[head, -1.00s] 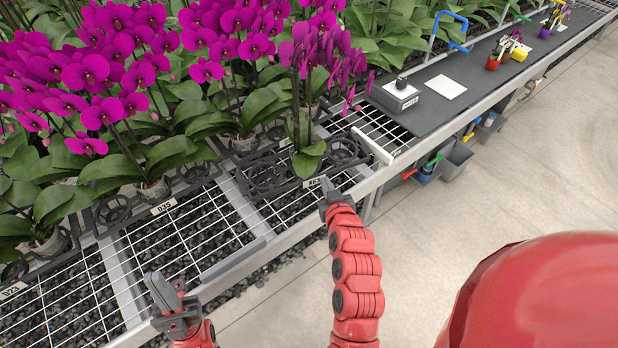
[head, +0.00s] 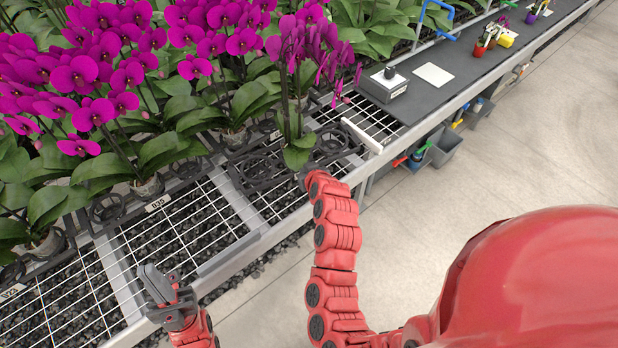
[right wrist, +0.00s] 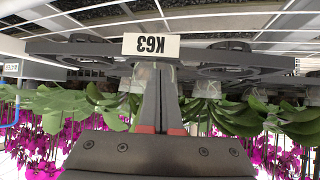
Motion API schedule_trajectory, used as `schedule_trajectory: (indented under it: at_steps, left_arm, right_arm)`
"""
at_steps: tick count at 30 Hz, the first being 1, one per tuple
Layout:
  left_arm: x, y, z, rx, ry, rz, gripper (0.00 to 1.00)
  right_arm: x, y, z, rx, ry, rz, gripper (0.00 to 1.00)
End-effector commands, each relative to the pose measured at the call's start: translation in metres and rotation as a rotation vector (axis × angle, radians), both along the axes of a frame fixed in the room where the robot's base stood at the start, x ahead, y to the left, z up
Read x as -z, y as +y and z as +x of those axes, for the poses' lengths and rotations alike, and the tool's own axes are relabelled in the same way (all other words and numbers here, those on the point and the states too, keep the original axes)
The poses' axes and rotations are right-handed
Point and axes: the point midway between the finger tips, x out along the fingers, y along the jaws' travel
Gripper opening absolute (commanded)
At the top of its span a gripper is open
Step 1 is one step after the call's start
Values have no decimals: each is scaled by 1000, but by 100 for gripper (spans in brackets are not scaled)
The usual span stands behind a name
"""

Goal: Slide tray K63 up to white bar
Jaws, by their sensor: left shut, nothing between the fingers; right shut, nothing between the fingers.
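Tray K63 (head: 262,172) is a black frame with ring holders on the wire bench, bearing a magenta orchid. Its label (right wrist: 151,45) reads K63 upside down in the right wrist view. The white bar (head: 362,136) lies across the bench to the right of the tray; a small gap seems to lie between them. My right gripper (right wrist: 163,70) is shut and empty, its fingertips at the tray's front edge just by the label; I cannot tell if they touch. In the head view my right arm hides the label. My left gripper (head: 158,283) is shut and empty over the bench's front edge.
Tray D35 (head: 115,210) with orchids stands to the left. Beyond the white bar, a dark mat (head: 440,98) holds a grey device (head: 384,84), a white card (head: 434,75) and small pots. Grey bins (head: 444,150) hang below the bench edge. Bare wire mesh lies in front of the trays.

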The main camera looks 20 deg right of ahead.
Motion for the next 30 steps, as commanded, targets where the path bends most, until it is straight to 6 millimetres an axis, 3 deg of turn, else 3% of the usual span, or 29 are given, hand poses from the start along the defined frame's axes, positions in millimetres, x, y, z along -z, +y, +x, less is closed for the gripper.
schedule_trajectory:
  at_steps: [4,8,10,23,30]
  left_arm:
    - [-7,0,0,0,0,0,0]
    - [-16,0,0,0,0,0,0]
    - [-5,0,0,0,0,0,0]
    - [-4,0,0,0,0,0,0]
    - [1,0,0,0,0,0,0]
  right_arm:
    - [-1,1,18,-2,4,1,0]
    - [9,1,17,-1,6,3,0]
    - [18,1,17,-2,3,-1,0]
    - [21,2,15,-3,9,1,0]
    - [21,1,3,-4,11,0,0]
